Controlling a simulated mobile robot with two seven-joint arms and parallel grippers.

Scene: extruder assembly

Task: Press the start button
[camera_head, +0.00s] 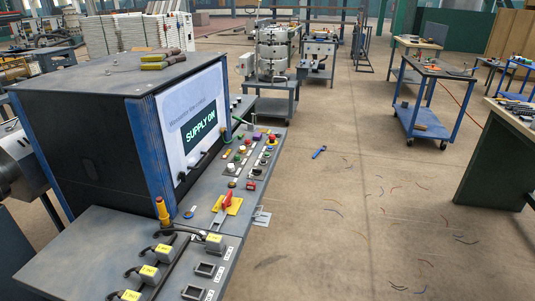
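The control panel (212,200) runs along the front of a dark cabinet with blue edges. Several coloured buttons sit on it, including a green button (237,158), a white button (231,167) and a red button (272,138). Their labels are too small to read, so I cannot tell which is the start button. A red rotary handle on a yellow plate (228,205) is nearer the front. The cabinet screen (199,131) reads "SUPPLY ON". Neither of my grippers can be made out in this view.
Yellow-tagged plugs with dark cables (149,273) lie on the lower front panel. A blue tool (319,152) and scattered wire pieces lie on the open concrete floor (330,220). A blue cart (435,95) and a dark green bench (500,160) stand at the right.

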